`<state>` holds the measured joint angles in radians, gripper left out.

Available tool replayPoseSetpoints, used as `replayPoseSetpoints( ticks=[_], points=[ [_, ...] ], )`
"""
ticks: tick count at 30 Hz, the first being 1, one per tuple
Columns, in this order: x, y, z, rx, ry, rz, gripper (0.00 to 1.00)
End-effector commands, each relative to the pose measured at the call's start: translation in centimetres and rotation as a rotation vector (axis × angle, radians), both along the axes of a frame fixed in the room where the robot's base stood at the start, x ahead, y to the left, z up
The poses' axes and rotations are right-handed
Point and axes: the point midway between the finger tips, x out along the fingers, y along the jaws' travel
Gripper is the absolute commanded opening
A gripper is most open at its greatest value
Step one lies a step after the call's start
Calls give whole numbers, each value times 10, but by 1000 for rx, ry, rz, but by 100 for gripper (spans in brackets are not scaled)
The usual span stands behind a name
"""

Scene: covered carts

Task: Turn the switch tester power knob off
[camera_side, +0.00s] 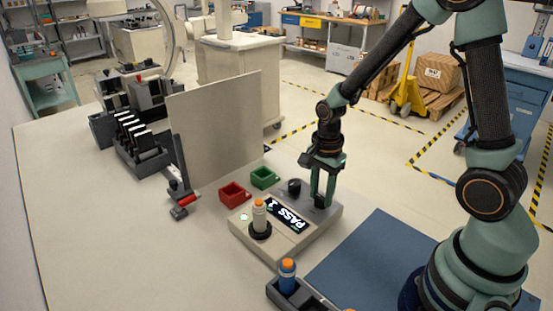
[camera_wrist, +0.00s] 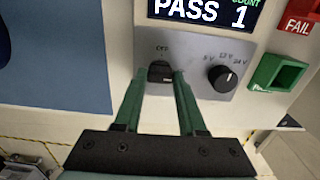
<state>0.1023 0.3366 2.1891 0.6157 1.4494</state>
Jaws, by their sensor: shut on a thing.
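The switch tester (camera_side: 268,248) is a beige box with a lit display (camera_side: 288,214) reading PASS 1; the display also shows at the top of the wrist view (camera_wrist: 205,10). The dark power knob (camera_wrist: 160,71) sits on the grey panel, below a partly hidden label. My gripper (camera_side: 321,203) reaches down to the tester's right end. In the wrist view its green fingers (camera_wrist: 160,80) stand on either side of the power knob and are shut on it. A second black knob (camera_wrist: 223,78), marked with voltages, is to the right and free.
A white cylinder with an orange top (camera_side: 259,213) stands in the tester's round socket. A red bin (camera_side: 234,194) and a green bin (camera_side: 265,178) are behind the tester. A blue cylinder (camera_side: 287,276) stands in a dark tray in front. A blue mat (camera_side: 365,262) lies clear at right.

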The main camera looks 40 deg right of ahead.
Motion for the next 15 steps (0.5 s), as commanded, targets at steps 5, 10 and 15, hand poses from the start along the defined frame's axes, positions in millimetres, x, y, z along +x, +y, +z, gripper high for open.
replayPoseSetpoints(
  ticks=[5,10,15],
  points=[
    [0,0,0,0,1,69,0],
    [0,0,1,0,1,190,0],
    [0,0,1,0,1,346,0]
  ],
)
